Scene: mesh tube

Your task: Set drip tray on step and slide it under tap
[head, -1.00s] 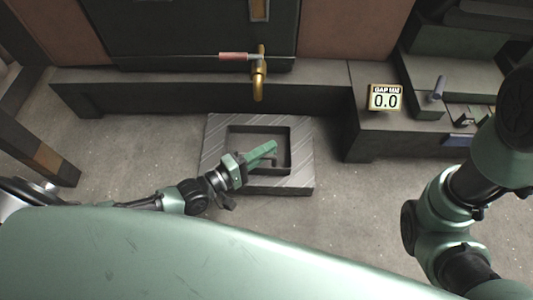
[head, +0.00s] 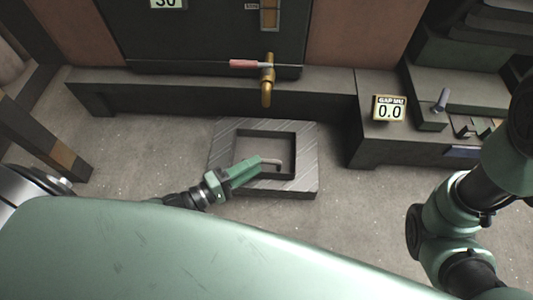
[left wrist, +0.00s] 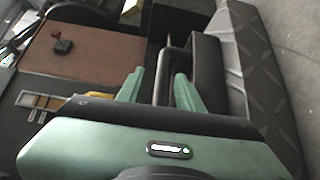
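The drip tray (head: 221,170) is a grey, diamond-plated square with a sunken dark middle, on the floor before the step (head: 210,84). A bent handle (head: 275,163) stands in its hollow. The brass tap (head: 267,88) hangs above the step's front. My left gripper (head: 260,160) is over the hollow beside the handle. In the left wrist view, the left gripper (left wrist: 158,88) has its green fingers apart, with a dark bar of the handle (left wrist: 165,60) showing between them; contact cannot be told. The tray (left wrist: 262,75) is at right there. My right gripper is out of view.
A gap display (head: 389,108) reading 0.0 stands on the dark bench at right. A wooden leg (head: 55,150) stands at left. My right arm (head: 450,210) is at the right edge. Bare floor lies on both sides of the tray.

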